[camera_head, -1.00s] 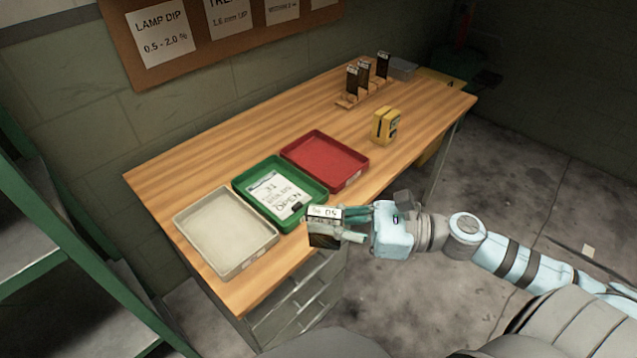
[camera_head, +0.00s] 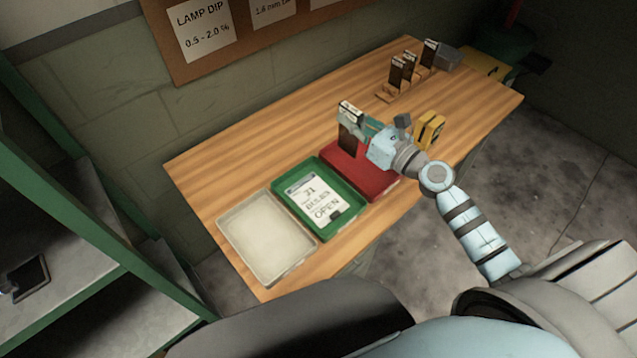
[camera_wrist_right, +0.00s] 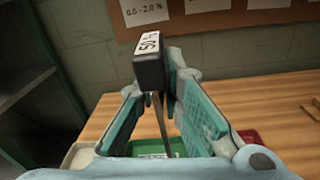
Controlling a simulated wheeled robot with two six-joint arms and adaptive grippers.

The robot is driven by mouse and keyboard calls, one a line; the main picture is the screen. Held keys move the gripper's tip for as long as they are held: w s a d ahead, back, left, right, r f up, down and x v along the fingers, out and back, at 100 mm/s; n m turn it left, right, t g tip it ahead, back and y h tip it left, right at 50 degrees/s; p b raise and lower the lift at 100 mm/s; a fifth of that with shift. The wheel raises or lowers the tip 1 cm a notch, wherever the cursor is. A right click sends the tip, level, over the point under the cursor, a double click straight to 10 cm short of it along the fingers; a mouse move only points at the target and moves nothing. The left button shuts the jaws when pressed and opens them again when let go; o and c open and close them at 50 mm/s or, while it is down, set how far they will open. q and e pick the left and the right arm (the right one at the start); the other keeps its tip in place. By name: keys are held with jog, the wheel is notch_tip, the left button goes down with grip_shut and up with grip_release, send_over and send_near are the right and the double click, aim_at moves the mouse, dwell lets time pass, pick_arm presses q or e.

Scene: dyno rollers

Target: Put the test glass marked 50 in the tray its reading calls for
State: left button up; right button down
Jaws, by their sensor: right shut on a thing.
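My right gripper (camera_head: 364,130) is shut on the test glass (camera_head: 350,137), a dark slab with a white label on top. The label shows 50 in the right wrist view (camera_wrist_right: 148,44). The glass is upright, near the back edge of the red tray (camera_head: 379,186); its exact height is hard to tell. My gripper and forearm cover part of the red tray. The green tray (camera_head: 359,225) is in the middle and holds a white card (camera_head: 316,199) with the words BULBS OPEN. The cream tray (camera_head: 262,240) is at the left and looks empty. My left gripper is not in view.
A wooden rack (camera_head: 388,96) with several dark glasses stands at the back right, by a grey box (camera_head: 447,58). A yellow device (camera_head: 428,128) is just right of my right gripper. A notice board (camera_head: 205,60) hangs behind. The table's back left is clear.

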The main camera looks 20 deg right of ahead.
pick_arm(q)
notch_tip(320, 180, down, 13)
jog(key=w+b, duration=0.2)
jog(key=b, duration=1.2)
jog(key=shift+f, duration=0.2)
pick_arm(e)
notch_tip(320, 180, down, 20)
jog(key=w, duration=0.1)
jog(key=shift+w+f+m+h, duration=0.2)
jog(key=shift+w+m+h, duration=0.1)
jog(key=shift+f, duration=0.1)
jog(key=c, duration=2)
grip_release()
jog(key=shift+c, duration=0.2)
jog(key=o, duration=0.3)
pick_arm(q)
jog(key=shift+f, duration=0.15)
